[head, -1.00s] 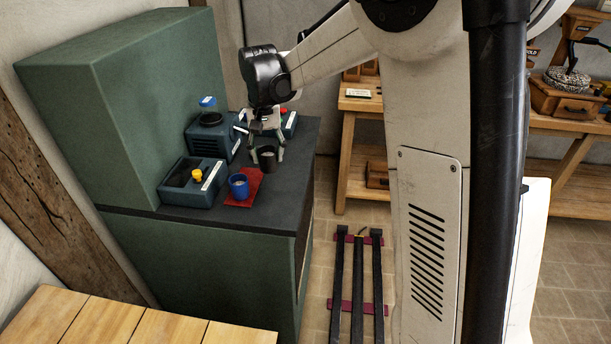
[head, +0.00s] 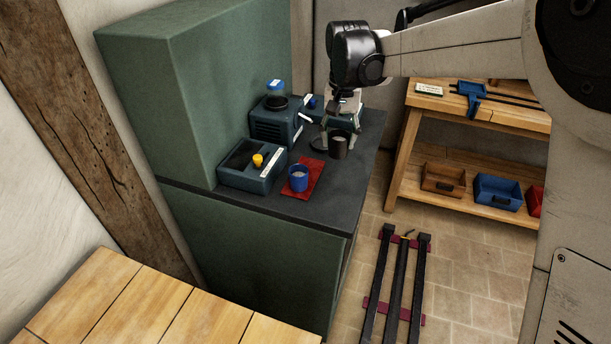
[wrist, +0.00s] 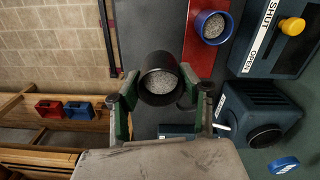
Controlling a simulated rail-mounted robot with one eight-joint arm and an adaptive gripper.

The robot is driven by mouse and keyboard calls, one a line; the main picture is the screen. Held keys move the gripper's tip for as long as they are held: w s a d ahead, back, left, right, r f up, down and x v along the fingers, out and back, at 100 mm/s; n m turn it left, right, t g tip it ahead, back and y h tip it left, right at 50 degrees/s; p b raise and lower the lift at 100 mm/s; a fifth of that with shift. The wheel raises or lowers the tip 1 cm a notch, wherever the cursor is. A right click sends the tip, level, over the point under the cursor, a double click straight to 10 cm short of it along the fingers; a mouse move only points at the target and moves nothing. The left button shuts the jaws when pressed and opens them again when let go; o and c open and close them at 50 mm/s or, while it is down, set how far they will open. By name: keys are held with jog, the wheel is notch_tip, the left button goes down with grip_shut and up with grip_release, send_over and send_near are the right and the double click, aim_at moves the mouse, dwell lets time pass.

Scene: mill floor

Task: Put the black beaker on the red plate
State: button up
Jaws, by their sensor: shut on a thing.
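The black beaker (head: 339,148) is upright at the right part of the dark worktop, with pale grains inside. My gripper (head: 341,133) is shut on it, one finger on each side, as the wrist view also shows with the beaker (wrist: 160,82) between the green-and-black fingers. I cannot tell whether its base touches the worktop. The red plate (head: 316,172) lies flat to the left of and nearer than the beaker. A blue beaker (head: 298,179) with grains stands on the plate's left part. In the wrist view the red plate (wrist: 196,50) is to the right of the black beaker.
A dark blue device with a yellow knob (head: 257,160) stands left of the plate. Another device (head: 275,122) with a blue-capped top stands behind it. The green cabinet (head: 180,90) rises at the left. The worktop's right edge is close to the beaker.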

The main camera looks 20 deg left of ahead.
jog(key=s+a+n, duration=0.2)
jog(key=s+a, duration=0.4)
jog(key=a, duration=0.7)
jog(key=w+d+f, duration=0.1)
jog(key=w+f, duration=0.1)
jog(key=w, duration=0.1)
jog(key=w+d+f, duration=0.1)
jog(key=w+f, duration=0.1)
jog(key=w, duration=0.2)
jog(key=w+d+f, duration=0.2)
jog(key=w, duration=0.1)
jog(key=shift+w+f+p, duration=0.15)
jog(key=shift+w+p, duration=0.15)
jog(key=shift+p, duration=0.1)
jog(key=shift+f, duration=1.95)
jog(key=shift+f, duration=0.1)
jog(key=shift+f, duration=0.15)
jog(key=o, duration=1.2)
jog(key=shift+o, duration=0.2)
